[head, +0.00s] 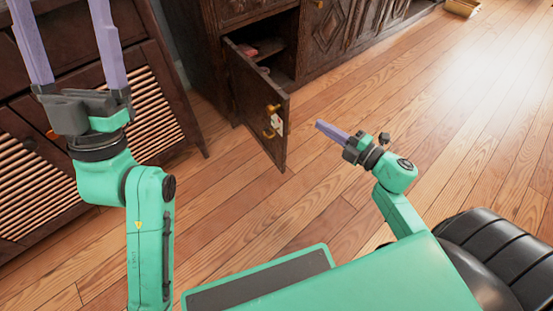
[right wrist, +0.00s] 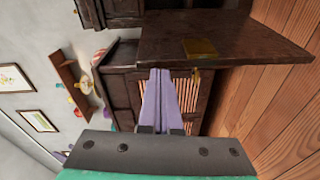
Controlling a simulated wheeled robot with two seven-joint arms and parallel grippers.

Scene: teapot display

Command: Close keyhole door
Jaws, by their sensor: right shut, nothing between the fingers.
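The keyhole door (head: 252,98) is a dark wooden cabinet door. It stands open, swung out toward me, with brass hardware (head: 272,110) and a small pale tag near its free edge. In the right wrist view the door (right wrist: 250,38) crosses the top with a brass plate (right wrist: 200,48), just beyond my fingertips. My right gripper (head: 322,127) is shut and empty, to the right of the door's free edge, apparently apart from it. It also shows in the right wrist view (right wrist: 160,74). My left gripper (head: 66,30) is open and empty, raised at the left.
The dark cabinet (head: 330,45) behind the door shows an open compartment with a small reddish item (head: 244,50) inside. A slatted wooden cabinet (head: 90,150) stands at the left.

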